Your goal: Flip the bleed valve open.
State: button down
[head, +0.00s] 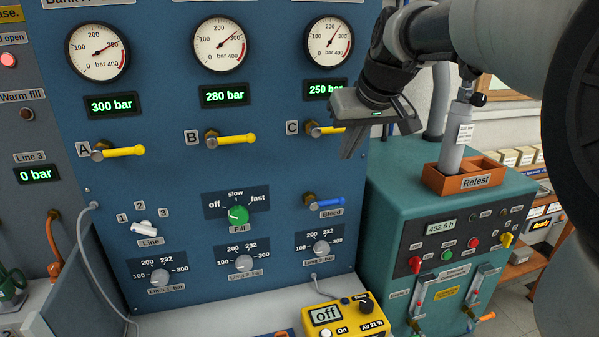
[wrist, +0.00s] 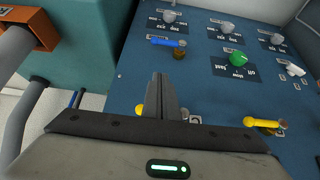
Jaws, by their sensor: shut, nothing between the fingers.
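The bleed valve has a brass body with a blue lever (head: 328,202) above the "Bleed" label on the blue panel, right of the green fill knob. The lever lies about level and points right. In the wrist view the blue lever (wrist: 165,42) shows beyond my fingertips, pointing left in that upturned view. My gripper (head: 348,152) is above and right of the lever, near valve C, and apart from the lever. In the wrist view my gripper (wrist: 158,76) has its fingers together with nothing between them.
Yellow lever C (head: 326,130) is close behind my gripper, partly hidden. The green fill knob (head: 238,214) is left of the bleed valve, and a grey limit knob (head: 321,248) is below it. A teal cabinet (head: 395,215) with an orange tray (head: 432,180) stands to the right.

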send_over(334, 203)
notch_tip(334, 203, down, 8)
jog(key=shift+f+b, duration=0.1)
jog(key=shift+b, duration=0.2)
notch_tip(334, 203, down, 2)
jog(key=shift+f, duration=0.25)
jog(key=shift+s+d+f, duration=0.1)
jog(key=shift+s+f, duration=0.1)
jog(key=shift+f, duration=0.6)
jog(key=shift+w+f+b, duration=0.1)
jog(key=shift+b, duration=0.25)
